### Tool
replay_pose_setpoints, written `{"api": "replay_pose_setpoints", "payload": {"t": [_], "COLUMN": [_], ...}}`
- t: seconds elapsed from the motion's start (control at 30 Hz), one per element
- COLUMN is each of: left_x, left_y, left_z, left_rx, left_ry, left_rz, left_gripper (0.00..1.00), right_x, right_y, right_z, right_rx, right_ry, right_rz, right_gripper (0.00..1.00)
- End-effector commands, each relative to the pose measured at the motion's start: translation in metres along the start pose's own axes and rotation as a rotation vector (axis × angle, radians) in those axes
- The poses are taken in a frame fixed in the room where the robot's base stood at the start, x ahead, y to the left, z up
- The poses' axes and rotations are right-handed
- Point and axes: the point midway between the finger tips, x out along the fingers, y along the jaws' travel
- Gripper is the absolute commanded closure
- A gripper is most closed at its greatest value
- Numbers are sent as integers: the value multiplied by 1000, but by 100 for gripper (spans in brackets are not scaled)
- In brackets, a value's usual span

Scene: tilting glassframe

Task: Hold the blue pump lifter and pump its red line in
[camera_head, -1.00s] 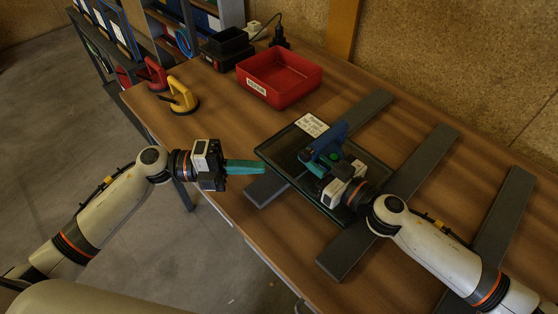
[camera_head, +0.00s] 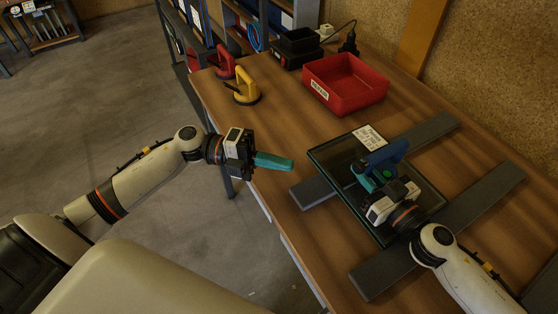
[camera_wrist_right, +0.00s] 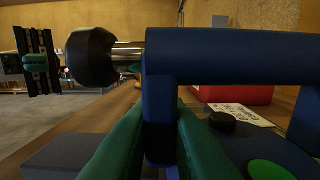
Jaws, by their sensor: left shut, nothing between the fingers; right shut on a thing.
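The blue pump lifter (camera_head: 388,156) sits on the dark glass pane (camera_head: 328,157), partly covered by my right gripper (camera_head: 366,180). In the right wrist view the lifter's blue handle (camera_wrist_right: 235,55) is close, and my right gripper's green fingers (camera_wrist_right: 160,145) are shut around its upright part. A black pump knob (camera_wrist_right: 92,56) on a shiny metal rod (camera_wrist_right: 128,50) sticks out to the left of the handle. I cannot make out a red line on the rod. My left gripper (camera_head: 288,163) is shut and empty, left of the pane; it also shows in the right wrist view (camera_wrist_right: 38,62).
The pane lies on grey bars (camera_head: 432,130) across the wooden table (camera_head: 290,125). A red bin (camera_head: 345,95), a yellow suction lifter (camera_head: 247,90), a red one (camera_head: 223,65) and a black charger (camera_head: 297,48) stand farther back. The front left of the table is clear.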

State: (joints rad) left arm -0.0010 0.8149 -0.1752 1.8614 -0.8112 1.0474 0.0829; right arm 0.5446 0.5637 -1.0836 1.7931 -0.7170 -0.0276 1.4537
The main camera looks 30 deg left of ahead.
Motion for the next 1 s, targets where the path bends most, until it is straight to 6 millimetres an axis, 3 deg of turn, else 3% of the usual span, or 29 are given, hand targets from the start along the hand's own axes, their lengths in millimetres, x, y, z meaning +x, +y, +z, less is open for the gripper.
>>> {"api": "replay_pose_setpoints", "payload": {"t": [0.17,0.2,0.33,0.67,0.77,1.0], "left_x": [0,0,0,0,0,0], "left_y": [0,0,0,0,0,0], "left_z": [0,0,0,0,0,0], "left_rx": [0,0,0,0,0,0], "left_ry": [0,0,0,0,0,0], "left_rz": [0,0,0,0,0,0], "left_gripper": [100,100,100,100,100,100], "right_x": [0,0,0,-4,-15,-66], "right_y": [3,3,2,0,0,1], "right_z": [-1,-1,-1,-1,-2,-2], "right_rx": [4,4,3,1,3,4], "right_ry": [2,2,1,1,2,5], "right_rz": [6,6,4,0,0,0], "right_gripper": [100,79,60,60,60,60]}}
